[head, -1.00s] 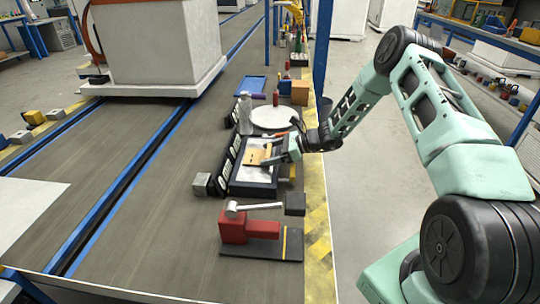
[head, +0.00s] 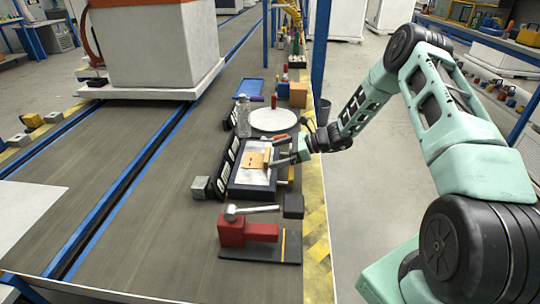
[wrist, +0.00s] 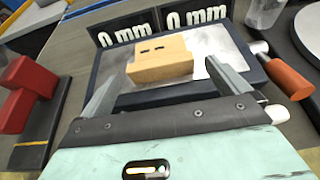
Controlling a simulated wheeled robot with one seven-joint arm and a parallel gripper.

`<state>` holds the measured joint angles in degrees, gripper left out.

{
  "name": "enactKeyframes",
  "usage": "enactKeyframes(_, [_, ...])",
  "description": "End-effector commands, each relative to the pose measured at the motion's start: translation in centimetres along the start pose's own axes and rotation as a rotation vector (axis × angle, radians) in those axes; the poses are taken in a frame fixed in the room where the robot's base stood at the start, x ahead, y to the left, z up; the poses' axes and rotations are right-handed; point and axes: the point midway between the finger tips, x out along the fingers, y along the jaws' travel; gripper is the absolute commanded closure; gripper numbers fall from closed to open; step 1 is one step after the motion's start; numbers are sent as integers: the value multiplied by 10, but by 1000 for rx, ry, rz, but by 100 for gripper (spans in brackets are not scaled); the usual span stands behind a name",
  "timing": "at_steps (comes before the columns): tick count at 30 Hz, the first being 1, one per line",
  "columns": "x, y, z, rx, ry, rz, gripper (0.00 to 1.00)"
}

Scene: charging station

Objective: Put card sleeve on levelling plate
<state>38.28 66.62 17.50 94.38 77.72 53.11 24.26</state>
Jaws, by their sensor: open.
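The card sleeve (head: 254,161), a tan block-like piece with dark slots, rests on the levelling plate (head: 242,177). The plate is a grey metal surface in a dark frame, with "0 mm" displays along one side. In the wrist view the sleeve (wrist: 160,58) sits on the bare metal of the plate (wrist: 213,40), between the lines of my two fingers. My gripper (head: 275,151) is open and empty at the plate's right side, with its fingers apart from the sleeve. The sleeve's underside is hidden.
A red fixture with a grey hammer-like bar (head: 236,232) stands in front of the plate. A white round disc (head: 272,120) and a clear bottle (head: 243,117) stand behind it. An orange-handled tool (wrist: 288,79) lies beside the plate. Free floor lies right of the yellow-striped edge.

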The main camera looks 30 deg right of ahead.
Motion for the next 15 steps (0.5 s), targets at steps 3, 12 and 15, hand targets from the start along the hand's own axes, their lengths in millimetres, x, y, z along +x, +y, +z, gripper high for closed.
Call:
enactKeyframes(3, [-30, -1, 1, 0, 2, -4, 0])
enactKeyframes(12, [-76, 0, 0, 1, 1, -1, 0])
enactKeyframes(15, [-81, 1, 2, -3, 2, 3, 0])
